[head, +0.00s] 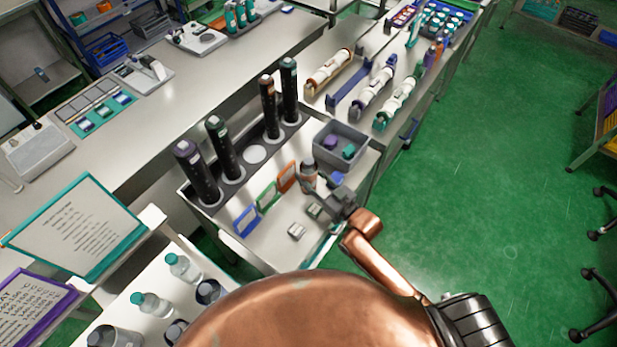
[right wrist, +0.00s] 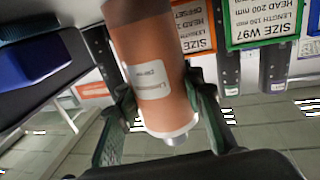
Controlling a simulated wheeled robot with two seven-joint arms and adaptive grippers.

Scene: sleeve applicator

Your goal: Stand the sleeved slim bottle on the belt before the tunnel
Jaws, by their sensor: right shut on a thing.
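My right gripper (head: 318,186) is shut on a slim brown bottle (head: 309,176) with a grey top, above the front bench near the size cards. In the right wrist view the bottle (right wrist: 152,70) sits between both fingers (right wrist: 160,110). It has a brown body, a pale printed label, a white band and a small grey end. Its other end is cut off by the frame. I cannot tell whether the brown surface is a sleeve. My left gripper is not in view. I cannot make out a belt or tunnel.
Several tall black posts (head: 223,148) stand in a rack left of the gripper. Blue, green and orange cards (head: 267,195) stand close by. A grey bin (head: 352,130) sits just behind. Several clear bottles (head: 184,268) stand lower left. Green floor lies open at right.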

